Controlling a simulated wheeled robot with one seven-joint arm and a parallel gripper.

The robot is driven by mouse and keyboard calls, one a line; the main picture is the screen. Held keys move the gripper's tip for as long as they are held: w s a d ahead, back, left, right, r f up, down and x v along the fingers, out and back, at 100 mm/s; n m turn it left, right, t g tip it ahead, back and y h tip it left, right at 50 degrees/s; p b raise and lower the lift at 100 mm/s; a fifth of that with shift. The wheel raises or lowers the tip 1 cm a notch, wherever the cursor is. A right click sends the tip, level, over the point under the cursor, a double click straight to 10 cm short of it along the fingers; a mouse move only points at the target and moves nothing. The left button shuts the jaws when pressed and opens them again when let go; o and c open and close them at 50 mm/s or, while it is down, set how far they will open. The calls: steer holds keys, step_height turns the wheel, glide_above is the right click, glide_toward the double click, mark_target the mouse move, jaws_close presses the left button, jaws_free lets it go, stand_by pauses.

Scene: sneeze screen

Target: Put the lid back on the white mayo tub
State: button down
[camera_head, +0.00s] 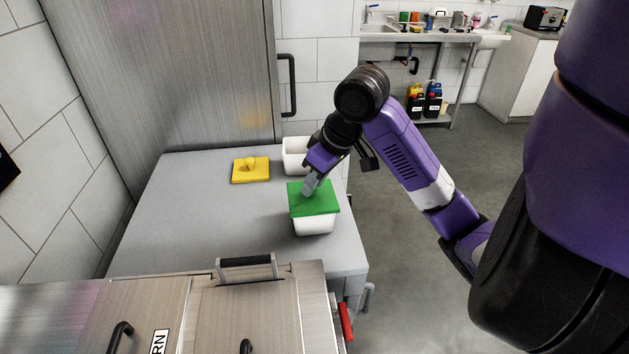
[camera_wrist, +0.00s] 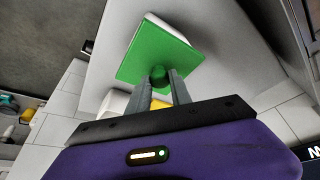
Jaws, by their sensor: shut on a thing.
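My gripper (camera_head: 308,189) is shut on the round knob of a green lid (camera_head: 322,202); the wrist view shows the fingers (camera_wrist: 160,76) on either side of the green knob. The green lid lies on or just over the top of a white tub (camera_head: 314,225) near the counter's right edge; I cannot tell whether it is fully seated. A second white tub (camera_head: 294,150) stands behind, uncovered, partly hidden by my gripper. A yellow lid (camera_head: 250,173) with a knob lies flat on the counter, left of that tub. No label shows which tub is mayo.
The grey counter (camera_head: 190,225) is clear on its left and front. A steel unit with a black handle (camera_head: 246,261) stands in front, and a tall steel door (camera_head: 165,75) behind. A sink bench (camera_head: 420,38) is far back, with open floor before it.

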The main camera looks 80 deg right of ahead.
mark_target(325, 201)
steer(key=shift+f, duration=0.3)
steer(key=c, duration=1.1)
jaws_free()
steer(key=shift+r, duration=0.1)
steer(key=shift+p+v, duration=3.3)
steer(key=shift+v, duration=0.2)
